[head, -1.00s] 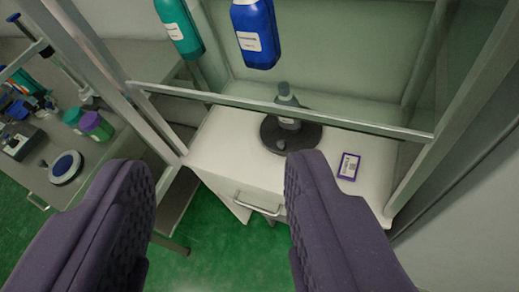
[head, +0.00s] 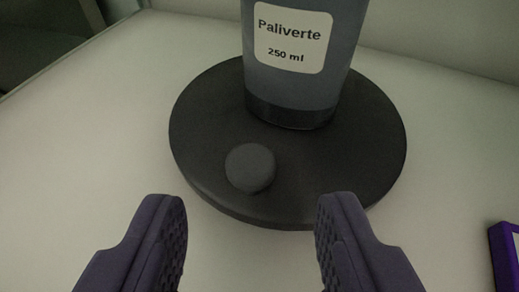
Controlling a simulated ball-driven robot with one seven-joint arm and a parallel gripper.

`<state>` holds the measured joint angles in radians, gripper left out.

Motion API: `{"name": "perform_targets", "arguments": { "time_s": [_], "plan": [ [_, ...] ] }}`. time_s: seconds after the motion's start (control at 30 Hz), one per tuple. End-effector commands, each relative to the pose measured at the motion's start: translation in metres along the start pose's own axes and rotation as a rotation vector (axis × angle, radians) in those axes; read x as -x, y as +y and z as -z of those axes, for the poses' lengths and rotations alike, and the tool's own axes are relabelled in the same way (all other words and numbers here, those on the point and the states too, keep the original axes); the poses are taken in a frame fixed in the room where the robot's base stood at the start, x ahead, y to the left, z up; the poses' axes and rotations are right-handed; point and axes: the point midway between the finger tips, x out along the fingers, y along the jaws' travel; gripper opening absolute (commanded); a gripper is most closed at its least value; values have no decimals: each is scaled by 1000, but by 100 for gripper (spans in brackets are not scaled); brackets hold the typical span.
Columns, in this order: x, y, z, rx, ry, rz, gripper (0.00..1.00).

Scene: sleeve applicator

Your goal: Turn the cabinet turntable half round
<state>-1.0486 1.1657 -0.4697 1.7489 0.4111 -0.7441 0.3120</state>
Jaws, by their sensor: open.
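The turntable (head: 350,155) is a dark grey round disc on the white cabinet floor. A grey round knob (head: 250,167) sits on its near edge, left of the middle. A grey bottle (head: 300,75) labelled "Paliverte 250 ml" stands upright on the disc, behind the knob; its top is out of the picture. My gripper (head: 252,215) is open and empty, with its two purple fingers at the near side of the disc. The knob lies ahead of the gap between the fingers, and the fingers do not appear to touch it.
The white cabinet floor (head: 90,130) is bare to the left and in front of the disc. A purple-edged box or card (head: 503,255) lies at the lower right, partly cut off. The cabinet's back wall rises behind the turntable.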

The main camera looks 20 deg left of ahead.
Motion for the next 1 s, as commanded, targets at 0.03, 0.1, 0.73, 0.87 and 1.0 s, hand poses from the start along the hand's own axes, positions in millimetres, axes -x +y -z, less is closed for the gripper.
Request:
{"name": "perform_targets", "arguments": {
  "time_s": [0.03, 0.1, 0.73, 0.87, 1.0],
  "plan": [
    [-10, 0, -3, 0, 2, 0, 50],
    [-22, 1, -3, 0, 1, -1, 50],
    [-41, 0, 0, -1, -1, -1, 11],
    [-41, 0, 0, -1, -1, -1, 0],
    [-41, 1, 0, -1, -1, 0, 0]
  ]
}}
